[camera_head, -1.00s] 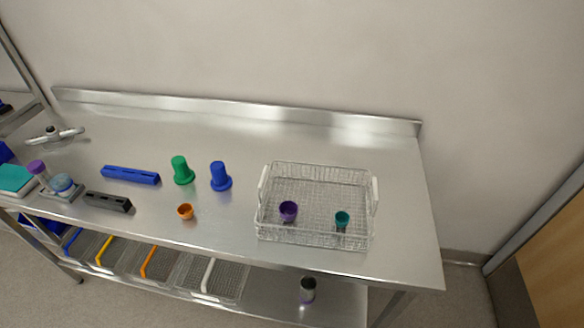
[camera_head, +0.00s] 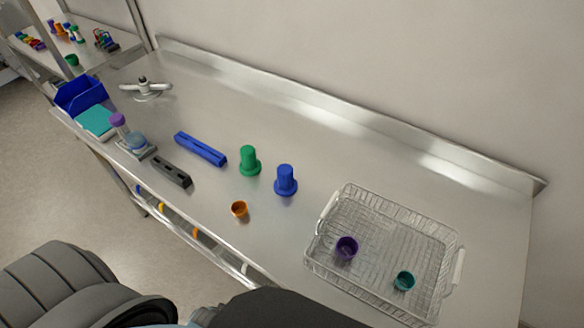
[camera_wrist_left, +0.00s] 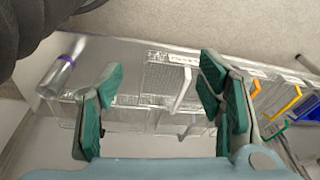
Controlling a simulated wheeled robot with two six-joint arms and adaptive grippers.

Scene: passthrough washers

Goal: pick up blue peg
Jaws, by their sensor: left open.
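The blue peg (camera_head: 286,181) stands upright on the steel table, flared base down, just right of a similar green peg (camera_head: 249,161) in the head view. My left gripper (camera_wrist_left: 160,105) shows in the left wrist view with its green-padded fingers wide apart and nothing between them. That view looks down on the wire baskets of the lower shelf. The blue peg is not in the wrist view. My dark arm links cover the bottom of the head view, and no gripper shows there. My right gripper is not in view.
A wire basket (camera_head: 322,262) holds a purple cup (camera_head: 347,247) and a teal cup (camera_head: 404,281). An orange cup (camera_head: 239,209), a blue slotted bar (camera_head: 200,149) and a black slotted block (camera_head: 172,171) lie near the pegs. The table behind the pegs is clear.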

